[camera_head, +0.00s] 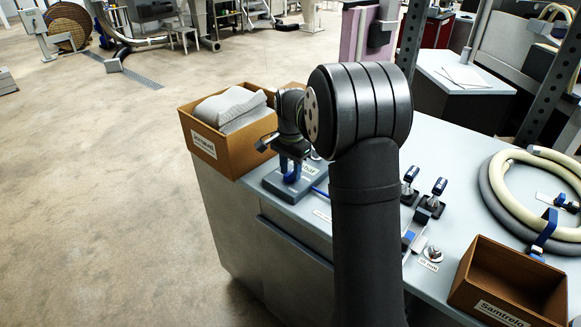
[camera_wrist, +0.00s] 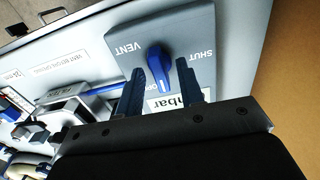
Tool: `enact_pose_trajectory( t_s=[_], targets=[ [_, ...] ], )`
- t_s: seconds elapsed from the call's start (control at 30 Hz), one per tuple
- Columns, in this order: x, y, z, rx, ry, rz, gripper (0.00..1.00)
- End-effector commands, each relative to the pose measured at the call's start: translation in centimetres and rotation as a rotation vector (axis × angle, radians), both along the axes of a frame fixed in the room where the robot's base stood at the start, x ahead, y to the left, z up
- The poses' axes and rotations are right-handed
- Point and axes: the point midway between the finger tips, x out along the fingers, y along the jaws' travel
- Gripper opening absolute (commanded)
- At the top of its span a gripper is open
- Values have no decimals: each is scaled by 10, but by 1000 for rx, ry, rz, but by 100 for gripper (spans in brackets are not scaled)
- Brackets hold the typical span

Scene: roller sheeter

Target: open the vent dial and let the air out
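The vent dial (camera_wrist: 158,66) is a blue knob on a grey box (camera_wrist: 196,30), lettered VENT on one side and SHUT on the other. A white display reading partly "bar" lies between the fingers, partly hidden. In the head view my gripper (camera_head: 291,166) is over the grey box (camera_head: 276,186) on the bench, and my arm hides part of the bench.
A brown box with grey cloths (camera_head: 232,125) stands close to the left of the dial box. Blue-handled valves (camera_head: 437,188) are to the right. A coiled hose (camera_head: 490,180) and an open brown bin (camera_head: 510,285) lie farther right. A blue tube (camera_wrist: 103,88) runs beside the dial box.

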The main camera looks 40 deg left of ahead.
Motion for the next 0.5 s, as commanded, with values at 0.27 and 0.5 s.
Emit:
enact_pose_trajectory(
  t_s=[0.27,0.5],
  targets=[
    [0,0,28,3,-2,0,35],
    [0,0,86,3,-2,0,35]
  ],
)
